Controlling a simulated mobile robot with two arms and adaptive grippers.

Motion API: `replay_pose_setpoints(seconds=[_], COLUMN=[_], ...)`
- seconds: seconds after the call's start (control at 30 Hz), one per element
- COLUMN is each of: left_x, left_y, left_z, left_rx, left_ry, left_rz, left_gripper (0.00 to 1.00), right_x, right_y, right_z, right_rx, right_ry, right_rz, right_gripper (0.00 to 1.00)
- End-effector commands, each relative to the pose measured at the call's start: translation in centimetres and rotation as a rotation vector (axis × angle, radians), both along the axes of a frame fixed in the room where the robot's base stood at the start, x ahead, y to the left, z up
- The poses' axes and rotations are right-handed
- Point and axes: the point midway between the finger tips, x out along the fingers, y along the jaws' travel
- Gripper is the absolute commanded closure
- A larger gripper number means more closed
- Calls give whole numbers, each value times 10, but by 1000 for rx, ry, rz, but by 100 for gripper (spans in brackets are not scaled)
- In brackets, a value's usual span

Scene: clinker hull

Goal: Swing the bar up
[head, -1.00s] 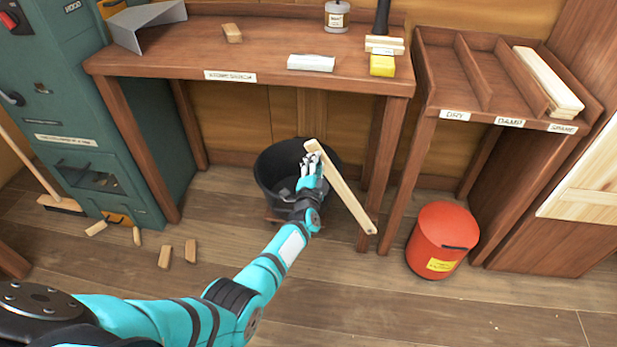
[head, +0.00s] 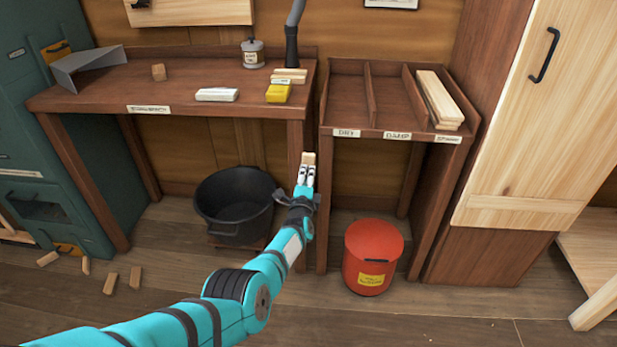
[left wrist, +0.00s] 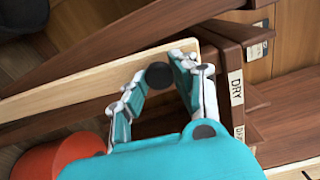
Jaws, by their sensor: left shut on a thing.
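The bar is a pale wooden strip. In the head view only its upper end (head: 309,158) shows, just above my left gripper (head: 306,175). The gripper and forearm hide the rest. In the left wrist view the bar (left wrist: 85,86) runs slantwise from lower left to upper right. My left gripper (left wrist: 168,78) is shut on it near the upper end, where a dark round piece (left wrist: 160,75) sits between the fingers. In the head view the gripper is in front of the bench's right front leg. My right gripper is not in view.
The workbench (head: 180,92) holds a white block, a yellow block and a jar. A black tub (head: 235,205) stands under it. A labelled rack (head: 345,95) and red bin (head: 374,255) are to the right. Several wood offcuts (head: 135,277) lie on the floor.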

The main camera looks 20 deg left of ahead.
Motion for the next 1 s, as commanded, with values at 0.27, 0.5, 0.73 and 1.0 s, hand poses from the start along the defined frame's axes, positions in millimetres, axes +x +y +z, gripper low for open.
replay_pose_setpoints(seconds=[0.27, 0.5, 0.73, 1.0], left_x=[1, 1, 1, 1], left_y=[-3, -5, -3, -3], left_z=[-1, -1, -1, 1], left_rx=[20, 19, 17, 15], left_ry=[7, 8, 6, 4], left_rz=[-6, -9, -6, -4], left_gripper=[100, 71, 50, 50], right_x=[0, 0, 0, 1], right_y=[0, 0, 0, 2], right_z=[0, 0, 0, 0], right_rx=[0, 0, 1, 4], right_ry=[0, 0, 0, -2], right_rz=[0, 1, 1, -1], right_gripper=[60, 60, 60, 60])
